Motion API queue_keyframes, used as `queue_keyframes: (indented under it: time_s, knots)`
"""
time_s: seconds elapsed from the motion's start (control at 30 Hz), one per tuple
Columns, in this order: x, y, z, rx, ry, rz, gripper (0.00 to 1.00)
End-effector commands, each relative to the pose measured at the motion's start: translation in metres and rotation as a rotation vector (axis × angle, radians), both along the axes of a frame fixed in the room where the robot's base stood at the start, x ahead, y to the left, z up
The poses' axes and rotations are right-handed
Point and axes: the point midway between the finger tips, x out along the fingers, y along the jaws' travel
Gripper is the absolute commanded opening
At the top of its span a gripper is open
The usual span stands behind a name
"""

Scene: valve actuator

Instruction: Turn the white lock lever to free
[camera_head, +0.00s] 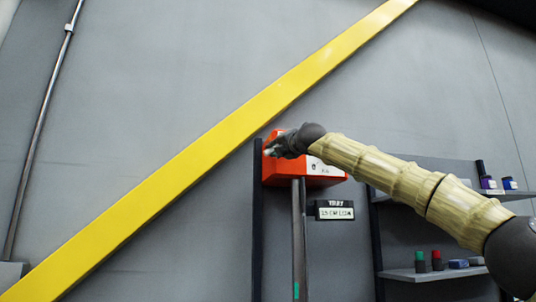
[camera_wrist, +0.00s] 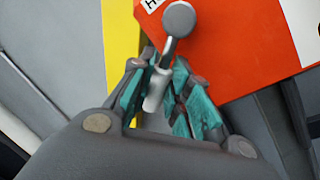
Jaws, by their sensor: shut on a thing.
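The white lock lever (camera_wrist: 158,88) hangs from a round grey hub (camera_wrist: 179,19) on the face of an orange-red actuator box (camera_wrist: 250,45). It points down and slightly left in the wrist view. My gripper (camera_wrist: 165,78) has its teal-padded fingers on either side of the lever and is shut on it. In the head view, my gripper (camera_head: 276,146) is at the left part of the box (camera_head: 322,181), and the lever cannot be made out there. The label beside the hub is cut off in the wrist view.
A grey post (camera_head: 299,240) stands below the box, with a dark sign (camera_head: 331,211) beside it. A yellow diagonal beam (camera_head: 200,155) crosses the wall behind. Shelves (camera_head: 430,274) with small containers stand at the right, behind my arm.

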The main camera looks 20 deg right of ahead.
Motion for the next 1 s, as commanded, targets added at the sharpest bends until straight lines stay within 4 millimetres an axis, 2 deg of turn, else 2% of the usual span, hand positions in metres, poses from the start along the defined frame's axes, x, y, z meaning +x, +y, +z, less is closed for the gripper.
queue_keyframes:
  time_s: [0.47, 0.5, 0.6, 1.0]
  knots:
    - [-0.0009, -0.0042, 0.0002, 0.008, 0.000, -0.004, 0.00]
    - [-0.0009, -0.0042, 0.0002, 0.008, 0.000, -0.004, 0.26]
    - [-0.0009, -0.0041, 0.0002, 0.007, 0.000, -0.004, 0.40]
    - [-0.0047, -0.0041, 0.0002, 0.006, -0.001, -0.004, 0.40]
